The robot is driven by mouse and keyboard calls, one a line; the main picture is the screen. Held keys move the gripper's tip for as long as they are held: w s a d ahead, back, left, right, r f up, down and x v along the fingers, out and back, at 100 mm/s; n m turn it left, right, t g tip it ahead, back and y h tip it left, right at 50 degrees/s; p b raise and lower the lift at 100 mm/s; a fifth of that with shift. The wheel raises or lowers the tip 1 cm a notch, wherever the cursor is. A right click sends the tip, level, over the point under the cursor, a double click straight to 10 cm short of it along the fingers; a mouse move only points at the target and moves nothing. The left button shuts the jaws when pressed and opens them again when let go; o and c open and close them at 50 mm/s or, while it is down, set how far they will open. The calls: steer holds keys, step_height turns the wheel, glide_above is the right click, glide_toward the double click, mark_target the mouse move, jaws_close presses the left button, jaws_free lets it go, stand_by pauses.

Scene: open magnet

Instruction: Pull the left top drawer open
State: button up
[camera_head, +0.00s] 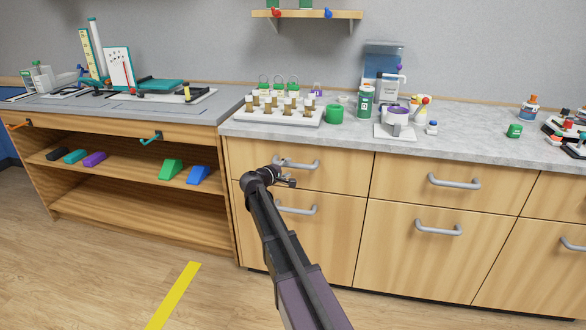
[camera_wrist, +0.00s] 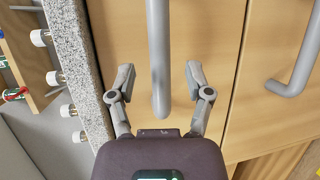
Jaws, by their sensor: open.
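The left top drawer (camera_head: 345,176) is the upper left wooden front of the cabinet under the marbled counter. It looks closed, flush with its neighbours. Its grey bar handle (camera_head: 308,166) is partly hidden by my gripper (camera_head: 289,181) in the head view. In the wrist view the handle (camera_wrist: 158,45) runs down the middle, its curved end between the two fingers of my gripper (camera_wrist: 159,72). The fingers are open, one on each side, with gaps visible between them and the bar. The drawer front (camera_wrist: 215,40) lies behind them.
A lower drawer with its own grey handle (camera_head: 296,210) sits directly below, and this handle is on the right in the wrist view (camera_wrist: 300,65). The counter edge (camera_wrist: 78,60) is close to the left finger. A vial rack (camera_head: 280,117) stands above on the counter. Floor in front is clear.

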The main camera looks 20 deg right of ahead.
mark_target(291, 166)
steer(key=shift+x, duration=2)
steer(key=shift+c, duration=0.3)
steer(key=shift+s, duration=0.1)
jaws_close()
